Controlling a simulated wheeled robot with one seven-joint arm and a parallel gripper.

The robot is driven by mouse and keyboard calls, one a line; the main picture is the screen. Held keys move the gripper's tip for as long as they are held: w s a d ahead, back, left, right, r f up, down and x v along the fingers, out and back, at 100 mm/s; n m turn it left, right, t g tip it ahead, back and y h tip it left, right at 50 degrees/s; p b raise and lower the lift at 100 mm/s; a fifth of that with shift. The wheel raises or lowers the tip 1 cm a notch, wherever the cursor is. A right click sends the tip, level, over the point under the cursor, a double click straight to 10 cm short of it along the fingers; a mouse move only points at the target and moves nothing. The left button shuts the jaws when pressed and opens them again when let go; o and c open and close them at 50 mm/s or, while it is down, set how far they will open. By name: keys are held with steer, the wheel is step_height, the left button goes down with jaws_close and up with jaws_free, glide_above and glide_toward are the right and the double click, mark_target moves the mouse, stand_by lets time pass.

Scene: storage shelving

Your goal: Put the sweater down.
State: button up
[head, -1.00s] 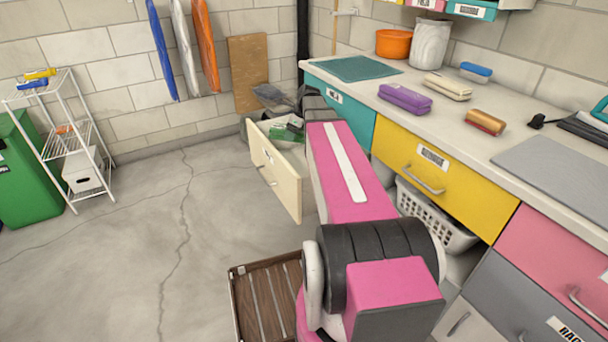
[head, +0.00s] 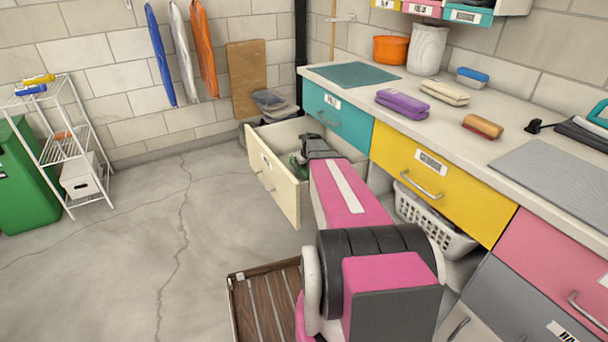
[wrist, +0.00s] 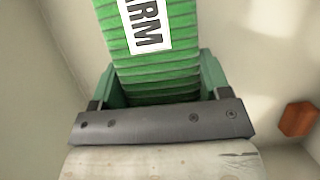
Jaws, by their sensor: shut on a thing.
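The sweater (wrist: 160,65) is a green, ribbed, folded bundle with a white label in the wrist view. My gripper (wrist: 158,88) is shut on it, with a green finger at each side. In the head view my gripper (head: 299,168) is down inside the open cream drawer (head: 275,187), below the teal drawer. The sweater is mostly hidden there by my arm and the drawer front. I cannot tell whether the sweater touches the drawer bottom.
In the wrist view a small red-brown block (wrist: 297,118) lies to the right, near pale drawer walls. A yellow drawer (head: 420,165) and a white basket (head: 435,222) are right of my arm. A wooden slatted crate (head: 265,300) is on the floor.

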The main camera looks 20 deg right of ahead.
steer(key=shift+f, duration=2.1)
steer(key=shift+f, duration=0.15)
steer(key=o, duration=1.2)
steer(key=shift+c, duration=0.2)
steer(key=v, duration=1.2)
steer(key=shift+w, duration=0.1)
